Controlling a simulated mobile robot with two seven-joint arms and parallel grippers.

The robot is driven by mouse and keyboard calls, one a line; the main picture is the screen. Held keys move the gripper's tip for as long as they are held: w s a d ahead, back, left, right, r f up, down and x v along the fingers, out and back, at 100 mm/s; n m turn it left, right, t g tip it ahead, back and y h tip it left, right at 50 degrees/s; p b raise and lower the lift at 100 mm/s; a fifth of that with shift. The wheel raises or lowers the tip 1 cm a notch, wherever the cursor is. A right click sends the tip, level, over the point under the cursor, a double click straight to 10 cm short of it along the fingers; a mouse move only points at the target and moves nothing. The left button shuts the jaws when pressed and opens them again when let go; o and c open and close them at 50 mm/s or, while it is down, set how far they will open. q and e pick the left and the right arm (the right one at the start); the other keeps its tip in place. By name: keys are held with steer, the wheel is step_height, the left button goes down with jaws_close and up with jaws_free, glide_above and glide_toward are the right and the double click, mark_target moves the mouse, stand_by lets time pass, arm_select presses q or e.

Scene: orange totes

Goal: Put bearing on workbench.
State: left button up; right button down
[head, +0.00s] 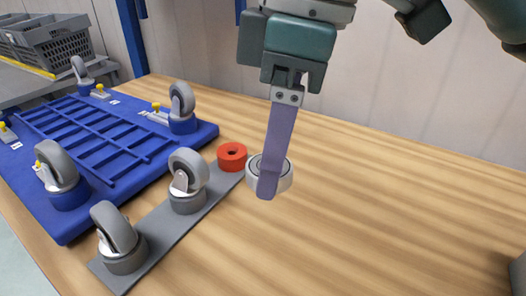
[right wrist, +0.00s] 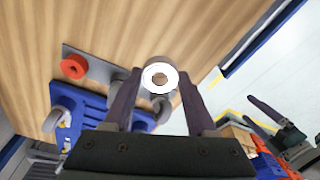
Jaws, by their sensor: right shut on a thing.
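The bearing (head: 285,178) is a light metal ring. My right gripper (head: 270,190) points down from the top of the head view, shut on the bearing. In the right wrist view the bearing (right wrist: 148,80) sits between the two fingertips, its hole facing the camera. One finger hides part of it in the head view. The wooden workbench (head: 400,200) lies beneath; I cannot tell whether the bearing touches it. My left gripper (right wrist: 270,117) shows only in the right wrist view, at the right, with its fingers apart and empty.
A red ring (head: 232,156) stands on a grey plate (head: 205,212) with caster wheels, just left of the bearing. A blue fixture (head: 75,215) with more casters lies further left. Grey crates (head: 50,45) stand at the back left.

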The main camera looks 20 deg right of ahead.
steer(key=b, duration=0.2)
glide_above(267, 274)
steer(key=f, duration=1.5)
steer(key=shift+s+d, duration=0.1)
steer(key=shift+d, duration=0.1)
steer(key=shift+f+b, duration=0.6)
steer(key=shift+f, duration=1.45)
steer(key=shift+f, duration=0.15)
steer(key=shift+c, duration=1)
jaws_free()
